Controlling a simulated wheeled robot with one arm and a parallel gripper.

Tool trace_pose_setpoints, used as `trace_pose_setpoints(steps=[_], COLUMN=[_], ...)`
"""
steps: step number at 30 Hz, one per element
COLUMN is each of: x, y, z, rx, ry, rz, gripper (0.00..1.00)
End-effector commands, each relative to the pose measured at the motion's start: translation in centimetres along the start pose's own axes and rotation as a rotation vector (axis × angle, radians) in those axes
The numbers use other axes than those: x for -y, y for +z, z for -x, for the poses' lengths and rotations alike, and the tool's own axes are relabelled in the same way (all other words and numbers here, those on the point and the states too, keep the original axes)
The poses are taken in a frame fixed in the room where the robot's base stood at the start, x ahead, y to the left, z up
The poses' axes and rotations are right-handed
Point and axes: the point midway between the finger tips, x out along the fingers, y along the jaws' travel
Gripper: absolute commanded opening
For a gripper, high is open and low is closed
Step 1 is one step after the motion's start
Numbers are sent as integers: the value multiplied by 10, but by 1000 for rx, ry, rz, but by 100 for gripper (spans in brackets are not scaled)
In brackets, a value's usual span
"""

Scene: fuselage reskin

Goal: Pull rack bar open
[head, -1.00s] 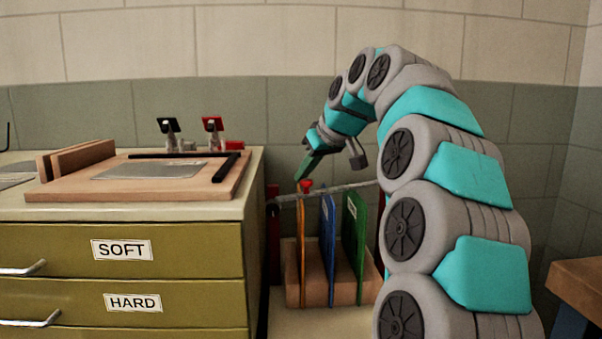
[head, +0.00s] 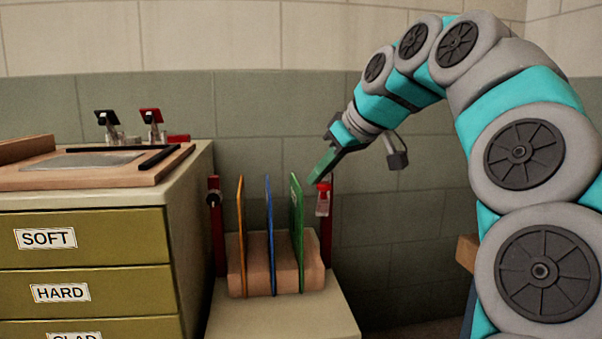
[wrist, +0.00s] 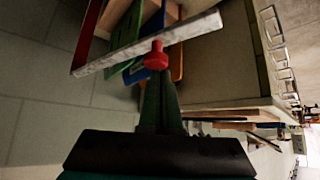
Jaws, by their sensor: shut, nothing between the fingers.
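The rack (head: 310,275) holds upright orange (head: 241,220), blue (head: 270,215) and green (head: 297,225) panels. Its grey bar (head: 322,208) is strongly foreshortened at the right red post (head: 327,245), swung out from the panels' front. It also shows in the wrist view (wrist: 195,30), joined to a red post at its left end. A red knob (head: 323,187) stands on the bar, also in the wrist view (wrist: 157,55). My gripper (head: 312,181) is shut and empty, its green fingertips (wrist: 157,76) at the knob; I cannot tell whether they touch.
A drawer cabinet (head: 190,240) with labelled drawers stands left of the rack, with a wooden board (head: 110,180) and clamps (head: 150,120) on top. The left red post (head: 216,240) stands close to the cabinet. A tiled wall is behind. A wooden-topped table edge (head: 467,252) shows at right.

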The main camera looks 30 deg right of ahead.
Motion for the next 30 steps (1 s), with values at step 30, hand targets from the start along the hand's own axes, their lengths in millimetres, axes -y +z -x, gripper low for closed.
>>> trace_pose_setpoints(steps=[30], x=[-32], y=[23], z=[20], rx=[2], ry=[-1], rz=[0], gripper=[0])
